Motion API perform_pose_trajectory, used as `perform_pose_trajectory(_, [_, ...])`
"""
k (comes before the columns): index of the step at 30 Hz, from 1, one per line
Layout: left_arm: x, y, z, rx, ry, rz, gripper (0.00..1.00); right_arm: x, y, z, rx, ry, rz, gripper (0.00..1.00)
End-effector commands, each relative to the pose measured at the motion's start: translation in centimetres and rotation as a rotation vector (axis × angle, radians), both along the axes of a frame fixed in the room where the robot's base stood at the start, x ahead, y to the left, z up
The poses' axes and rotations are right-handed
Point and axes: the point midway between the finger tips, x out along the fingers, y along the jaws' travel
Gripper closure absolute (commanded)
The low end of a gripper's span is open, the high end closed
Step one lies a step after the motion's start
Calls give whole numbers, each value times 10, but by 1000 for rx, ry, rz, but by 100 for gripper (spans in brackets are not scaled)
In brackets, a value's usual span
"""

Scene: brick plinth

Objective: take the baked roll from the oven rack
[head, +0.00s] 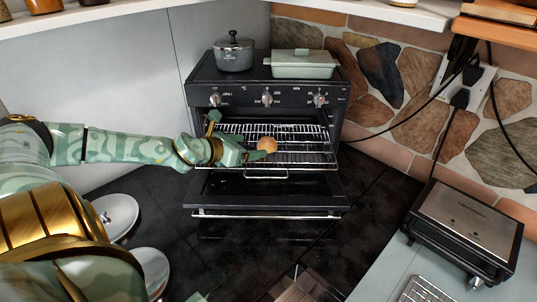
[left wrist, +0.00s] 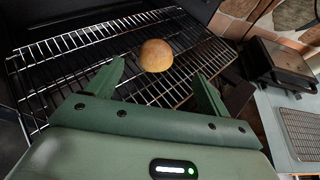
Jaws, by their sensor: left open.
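The baked roll (head: 267,144) is round and golden brown. It sits on the wire oven rack (head: 300,158), which is pulled out of the black oven (head: 205,97). The oven door hangs open below. In the left wrist view the roll (left wrist: 156,55) lies on the rack (left wrist: 70,62), just beyond and between the tips of my left gripper (left wrist: 160,80). In the head view my left gripper (head: 245,143) reaches in from the left over the rack, with the roll near its fingertips. The gripper is open and empty. My right gripper is not in view.
A grey pot (head: 235,54) and a pale lidded dish (head: 302,64) stand on the oven top. A black and steel appliance (head: 465,225) sits on the counter at right, near a wire rack (head: 425,291). Cables hang along the stone wall.

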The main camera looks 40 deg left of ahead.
Motion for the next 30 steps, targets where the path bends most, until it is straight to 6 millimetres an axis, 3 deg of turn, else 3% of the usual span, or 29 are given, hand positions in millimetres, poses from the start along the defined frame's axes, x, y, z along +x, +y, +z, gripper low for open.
perform_pose_trajectory(5, [16, -2, -6, -2, -6, -3, 20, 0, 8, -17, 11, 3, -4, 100])
perform_pose_trajectory(20, [46, -4, -16, -4, -4, -2, 20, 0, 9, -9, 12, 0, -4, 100])
perform_pose_trajectory(30, [85, -2, -36, -2, -4, -2, 20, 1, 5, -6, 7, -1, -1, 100])
